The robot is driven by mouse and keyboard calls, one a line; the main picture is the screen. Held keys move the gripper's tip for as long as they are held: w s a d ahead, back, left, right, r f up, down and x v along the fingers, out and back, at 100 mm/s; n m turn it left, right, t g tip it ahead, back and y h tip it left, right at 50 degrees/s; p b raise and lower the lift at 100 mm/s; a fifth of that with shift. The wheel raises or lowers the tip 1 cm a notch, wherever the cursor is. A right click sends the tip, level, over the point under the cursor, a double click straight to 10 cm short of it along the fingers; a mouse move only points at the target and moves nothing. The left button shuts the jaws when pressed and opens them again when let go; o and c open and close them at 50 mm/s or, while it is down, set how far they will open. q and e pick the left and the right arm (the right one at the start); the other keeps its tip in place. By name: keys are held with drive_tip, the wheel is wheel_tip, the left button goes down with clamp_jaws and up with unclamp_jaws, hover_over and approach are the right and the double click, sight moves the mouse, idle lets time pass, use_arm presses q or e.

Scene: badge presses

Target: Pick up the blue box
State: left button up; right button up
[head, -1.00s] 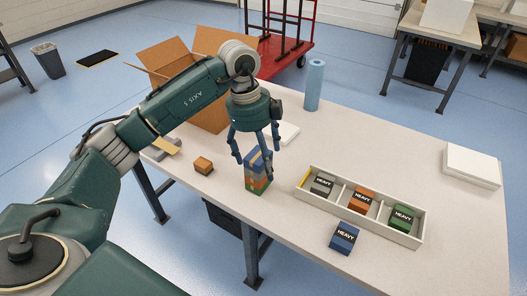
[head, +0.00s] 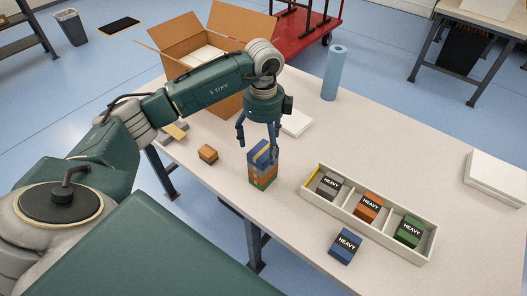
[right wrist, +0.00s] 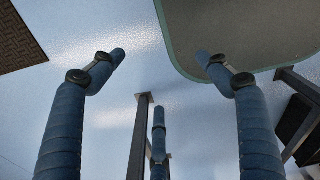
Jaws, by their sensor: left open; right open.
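One blue box (head: 261,151) is the top of a stack with an orange box (head: 263,170) and a green box (head: 260,184) under it. My left gripper (head: 258,150) points down, open, with its fingers around or just above the stack's top; contact cannot be told. Another blue box (head: 345,245), labelled HEAVY, lies on the table in front of the divided tray (head: 372,241), apart from the gripper. My right gripper (right wrist: 160,60) is open and empty in the right wrist view, over floor and table legs.
The tray holds a grey box (head: 328,186), an orange box (head: 368,206) and a green box (head: 409,231). A small brown box (head: 208,153) sits left of the stack. A large carton (head: 180,42), blue roll (head: 334,73) and white stack (head: 495,178) stand farther off.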

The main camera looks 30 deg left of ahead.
sight(263, 151)
use_arm(q)
wheel_tip(263, 151, down, 2)
drive_tip(key=shift+s+f+p, duration=0.15)
drive_tip(key=shift+f+p, duration=0.05)
drive_tip(key=shift+p, duration=0.2)
drive_tip(key=shift+f, duration=0.55)
drive_tip(key=c, duration=1.3)
drive_tip(key=shift+c, duration=0.6)
use_arm(e)
drive_tip(key=shift+w+d+r, duration=0.1)
drive_tip(key=shift+w+r, duration=0.75)
drive_tip(key=shift+r, duration=0.05)
